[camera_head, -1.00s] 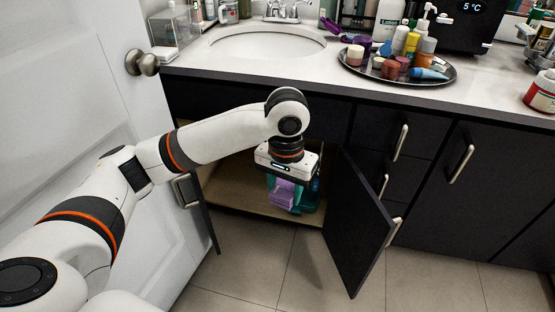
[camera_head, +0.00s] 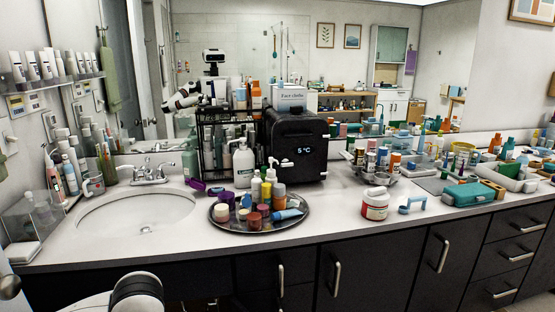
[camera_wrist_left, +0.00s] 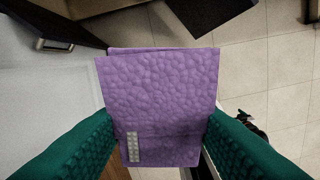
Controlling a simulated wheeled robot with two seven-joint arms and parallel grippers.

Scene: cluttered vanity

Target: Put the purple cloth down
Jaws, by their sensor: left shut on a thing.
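The purple cloth (camera_wrist_left: 160,85) is a folded, dimpled rectangle with a small pale tag near its lower left edge. It fills the middle of the left wrist view. My left gripper (camera_wrist_left: 157,122) is shut on it, with one teal finger along each side. In the head view only a white part of my left arm (camera_head: 137,295) shows at the bottom edge; the gripper and cloth are out of that view. My right gripper is in neither view.
A black cooler (camera_head: 297,150) reading 5 °C carries a sign that seems to say face cloths (camera_head: 292,94). A round tray (camera_head: 262,226) of bottles, a red-and-white jar (camera_head: 375,204) and a sink (camera_head: 140,212) crowd the counter. Bare counter (camera_head: 330,213) lies between tray and jar.

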